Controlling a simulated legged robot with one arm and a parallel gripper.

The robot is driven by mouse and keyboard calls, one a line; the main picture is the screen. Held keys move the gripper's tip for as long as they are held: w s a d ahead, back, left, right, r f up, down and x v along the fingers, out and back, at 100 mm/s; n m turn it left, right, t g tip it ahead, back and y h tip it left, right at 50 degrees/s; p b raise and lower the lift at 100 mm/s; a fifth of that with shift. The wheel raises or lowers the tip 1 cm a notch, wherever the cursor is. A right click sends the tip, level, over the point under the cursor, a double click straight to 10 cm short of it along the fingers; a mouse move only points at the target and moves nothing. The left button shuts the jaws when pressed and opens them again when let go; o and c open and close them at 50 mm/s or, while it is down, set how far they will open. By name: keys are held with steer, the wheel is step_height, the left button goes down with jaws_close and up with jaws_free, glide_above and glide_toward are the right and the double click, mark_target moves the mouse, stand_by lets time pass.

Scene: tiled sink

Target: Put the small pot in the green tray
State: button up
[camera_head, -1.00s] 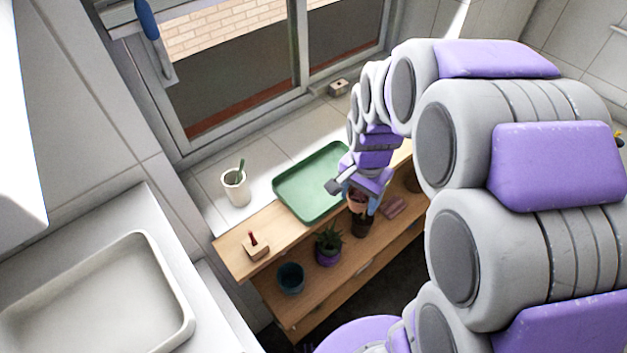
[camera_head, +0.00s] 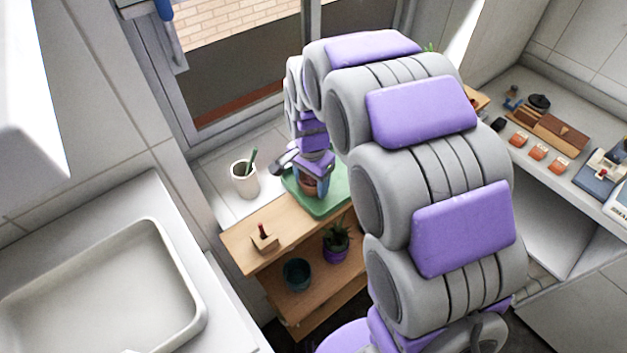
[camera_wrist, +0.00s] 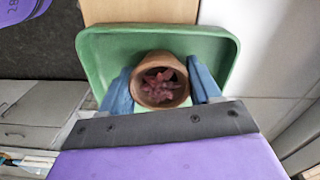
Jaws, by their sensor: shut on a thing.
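The small pot (camera_wrist: 153,98) is terracotta with a reddish plant inside. In the wrist view it sits between the two blue fingers of my gripper (camera_wrist: 160,88), which is shut on it. The green tray (camera_wrist: 92,50) lies behind the pot in that view. In the head view, my gripper (camera_head: 311,188) and the pot (camera_head: 308,184) are over the left part of the green tray (camera_head: 333,203). I cannot tell whether the pot touches the tray floor.
A white cup (camera_head: 244,180) with a green item stands left of the tray. A small wooden block with a red piece (camera_head: 264,240) is on the wooden shelf (camera_head: 235,250). A dark teal pot (camera_head: 297,275) and a plant in a purple pot (camera_head: 336,246) sit lower. A sink (camera_head: 100,290) is at left.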

steer(key=shift+a+f, duration=0.1)
steer(key=shift+a, duration=0.4)
steer(key=shift+d, duration=0.15)
steer(key=o, duration=0.6)
steer(key=shift+d, duration=0.35)
steer(key=o, duration=0.3)
steer(key=shift+d, duration=0.6)
steer(key=shift+o, duration=0.7)
steer(key=shift+a, duration=0.6)
steer(key=shift+a+r, duration=0.2)
step_height(320, 180, up, 11)
steer(key=p, duration=0.2)
steer(key=s+d+n, duration=0.3)
steer(key=s, duration=0.7)
steer(key=s+d+n+g, duration=0.1)
steer(key=s+d+n, duration=0.2)
steer(key=s, duration=0.6)
steer(key=s+d+f+n, duration=0.1)
steer(key=s+d, duration=0.4)
steer(key=s, duration=0.5)
steer(key=shift+s+n+g, duration=0.3)
steer(key=shift+s+n, duration=0.05)
steer(key=shift+n, duration=0.55)
